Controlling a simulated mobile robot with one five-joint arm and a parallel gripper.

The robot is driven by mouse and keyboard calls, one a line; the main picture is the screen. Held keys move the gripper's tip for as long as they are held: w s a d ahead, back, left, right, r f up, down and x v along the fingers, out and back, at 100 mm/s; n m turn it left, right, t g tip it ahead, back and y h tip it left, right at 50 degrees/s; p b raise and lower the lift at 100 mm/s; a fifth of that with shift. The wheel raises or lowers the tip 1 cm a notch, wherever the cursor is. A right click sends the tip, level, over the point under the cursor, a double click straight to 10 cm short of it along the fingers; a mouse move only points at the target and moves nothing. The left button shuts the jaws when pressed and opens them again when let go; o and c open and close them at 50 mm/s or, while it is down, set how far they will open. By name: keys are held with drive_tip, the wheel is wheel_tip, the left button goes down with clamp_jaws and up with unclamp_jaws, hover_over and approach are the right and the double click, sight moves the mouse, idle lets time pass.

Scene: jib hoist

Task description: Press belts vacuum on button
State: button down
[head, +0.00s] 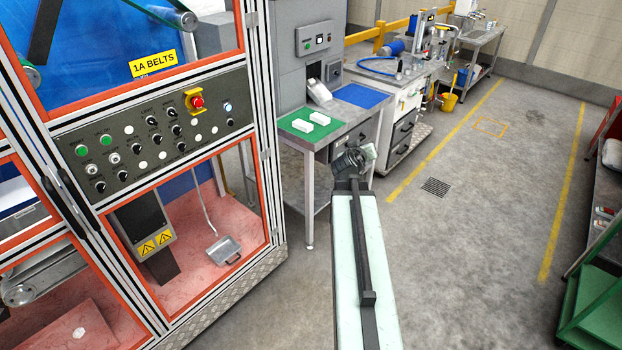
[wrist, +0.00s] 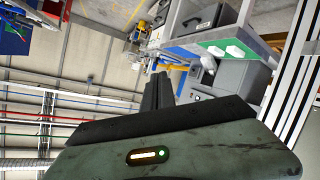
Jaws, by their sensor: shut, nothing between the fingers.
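The control panel (head: 150,133) is on the orange-framed machine at the left of the head view, below a yellow "1A BELTS" sign (head: 153,64). It carries two green buttons, several black knobs, several white buttons or lamps, and a red emergency stop (head: 196,102) on a yellow plate. In the wrist view my gripper's dark fingers (wrist: 159,78) are together and empty; the panel is not recognisable there.
A bench with a green mat (head: 298,127) and white blocks stands behind my gripper, near a grey cabinet (head: 292,60). Beyond are workbenches and a yellow bucket (head: 449,102). Open floor (head: 460,230) lies right, with green shelving (head: 590,310) at the far right.

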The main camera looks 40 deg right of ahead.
drive_tip(key=s+d+r+n+t+h+p, duration=0.1)
drive_tip(key=s+d+r+n+t, duration=0.1)
drive_tip(key=s+d+r, duration=0.4)
drive_tip(key=s+d+r+n+t, duration=0.3)
drive_tip(key=s+d+r, duration=0.3)
drive_tip(key=s+d, duration=0.4)
drive_tip(key=shift+s+d+n+t+h+p, duration=0.3)
drive_tip(key=shift+s+d+n+h+p, duration=0.1)
drive_tip(key=shift+n, duration=0.1)
